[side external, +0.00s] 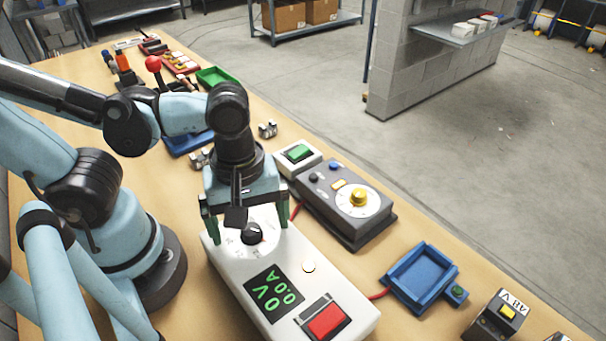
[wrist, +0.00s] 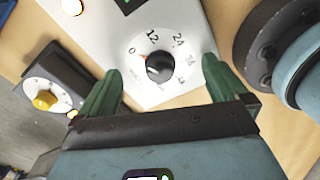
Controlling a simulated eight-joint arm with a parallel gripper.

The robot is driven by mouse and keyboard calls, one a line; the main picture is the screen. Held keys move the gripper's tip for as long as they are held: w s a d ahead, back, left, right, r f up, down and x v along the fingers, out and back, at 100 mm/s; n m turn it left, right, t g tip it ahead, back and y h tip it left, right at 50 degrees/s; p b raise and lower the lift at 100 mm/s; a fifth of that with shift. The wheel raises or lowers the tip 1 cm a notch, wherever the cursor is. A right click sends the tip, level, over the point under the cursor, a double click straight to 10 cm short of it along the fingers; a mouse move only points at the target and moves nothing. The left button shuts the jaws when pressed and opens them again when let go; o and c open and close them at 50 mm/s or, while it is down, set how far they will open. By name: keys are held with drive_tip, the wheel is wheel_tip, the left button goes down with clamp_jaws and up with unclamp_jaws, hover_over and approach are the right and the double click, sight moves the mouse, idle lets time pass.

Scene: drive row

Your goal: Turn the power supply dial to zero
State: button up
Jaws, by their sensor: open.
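The white power supply (side external: 230,270) lies on the bench, and its display (side external: 274,293) reads 0V and 0.0A in green. Its black dial (side external: 252,234) sits on a round white scale (wrist: 133,75). In the wrist view the black dial (wrist: 160,68) has a small red mark at its upper left, pointing toward the 0. The scale also shows 12 and 24 and higher numbers. My gripper (side external: 248,230) is open over the dial, with one green finger on each side. In the wrist view the gripper (wrist: 160,66) holds nothing, and gaps show between fingers and dial.
A red switch (side external: 327,320) is on the power supply's near end. A dark grey box (side external: 345,215) with a yellow knob stands close on the right. A blue tray (side external: 421,276) is farther right. Several controls and a green tray (side external: 216,77) line the bench's far end.

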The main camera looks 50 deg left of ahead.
sight(254, 225)
drive_tip(key=shift+r, duration=0.1)
drive_tip(key=shift+r, duration=3.45)
drive_tip(key=shift+w+a+f+m, duration=0.15)
drive_tip(key=shift+w+m, duration=0.25)
drive_tip(key=w+a+m+t, duration=0.1)
drive_tip(key=m, duration=0.1)
drive_tip(key=w+a+m+t, duration=0.1)
drive_tip(key=w, duration=0.1)
drive_tip(key=w+a+m+t, duration=0.1)
drive_tip(key=w+m, duration=0.1)
drive_tip(key=shift+w+f+m+h, duration=0.25)
drive_tip(key=shift+f+m+h, duration=0.05)
drive_tip(key=shift+f+h, duration=0.1)
drive_tip(key=w+a+m+t, duration=0.4)
drive_tip(key=w+a+m, duration=0.1)
drive_tip(key=a+m, duration=0.1)
drive_tip(key=shift+r+m+y, duration=0.4)
drive_tip(key=shift+r+m, duration=0.05)
drive_tip(key=shift+m, duration=0.25)
